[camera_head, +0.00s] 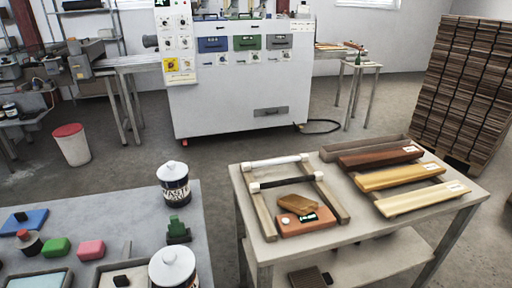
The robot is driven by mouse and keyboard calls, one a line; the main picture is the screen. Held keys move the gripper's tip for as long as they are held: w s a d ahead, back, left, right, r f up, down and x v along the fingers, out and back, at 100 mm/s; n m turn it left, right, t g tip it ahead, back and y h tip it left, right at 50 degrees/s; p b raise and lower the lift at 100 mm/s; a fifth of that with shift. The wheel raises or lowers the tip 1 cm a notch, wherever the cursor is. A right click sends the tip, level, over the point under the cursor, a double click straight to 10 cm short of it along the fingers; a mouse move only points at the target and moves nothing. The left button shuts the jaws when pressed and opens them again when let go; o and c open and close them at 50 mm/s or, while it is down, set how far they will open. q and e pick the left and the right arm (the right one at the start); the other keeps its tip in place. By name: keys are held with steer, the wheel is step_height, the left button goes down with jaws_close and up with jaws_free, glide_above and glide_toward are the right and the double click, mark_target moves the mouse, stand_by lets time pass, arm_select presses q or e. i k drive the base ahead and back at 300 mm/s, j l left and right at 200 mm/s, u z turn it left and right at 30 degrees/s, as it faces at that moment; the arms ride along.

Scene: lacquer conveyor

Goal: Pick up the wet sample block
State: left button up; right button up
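Neither of my grippers shows in the head view. On the right table (375,232), a glossy tan wooden block (298,203) lies just behind or partly over an orange-brown block (302,224) with a small dark display-like patch. Both lie inside a wooden frame (337,203) with a white roller (275,162) and a black roller (285,181) across it. I cannot tell for sure which piece is the wet sample block. Several long boards, dark brown (380,156), yellow (400,176) and pale (424,198), lie to the right of the frame.
The left table (135,209) holds a waste can (174,186), another white-lidded can (173,266), a green block (56,247), a pink block (90,249) and trays. A floor gap separates the tables. A white machine (240,95) and stacked boards (465,90) stand behind.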

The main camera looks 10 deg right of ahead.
mark_target(302, 206)
steer(key=i+l+u, duration=0.15)
steer(key=l, duration=0.35)
steer(key=i+l+u, duration=0.1)
steer(key=l, duration=0.35)
steer(key=i+l+u, duration=0.15)
steer(key=l, duration=0.35)
steer(key=l+u, duration=0.15)
steer(key=l, duration=0.35)
